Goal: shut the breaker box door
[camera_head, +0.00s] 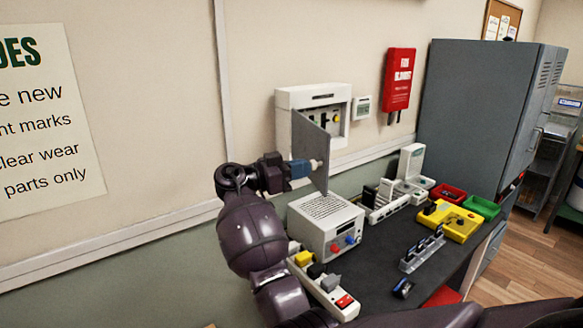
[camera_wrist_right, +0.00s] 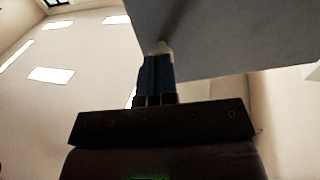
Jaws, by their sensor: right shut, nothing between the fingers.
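The breaker box (camera_head: 284,98) is a white box on the wall, with a dark interior and a yellow part showing. Its grey door (camera_head: 312,135) stands open, swung out from the box's left side toward me. My right gripper (camera_head: 312,166) has blue fingers with pale tips, shut and empty. It is on the left, outer side of the door, its tips at the panel's face. In the right wrist view the door (camera_wrist_right: 230,35) fills the upper right, and the shut fingertips (camera_wrist_right: 160,48) are at its edge or against it; contact is unclear. My left gripper is not in view.
Below the door, a grey vented unit (camera_head: 325,215) with red and blue knobs stands on the dark bench (camera_head: 375,270). A power strip (camera_head: 325,290) lies in front. A small thermostat (camera_head: 362,107) and red fire blanket box (camera_head: 398,78) hang right of the breaker box.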

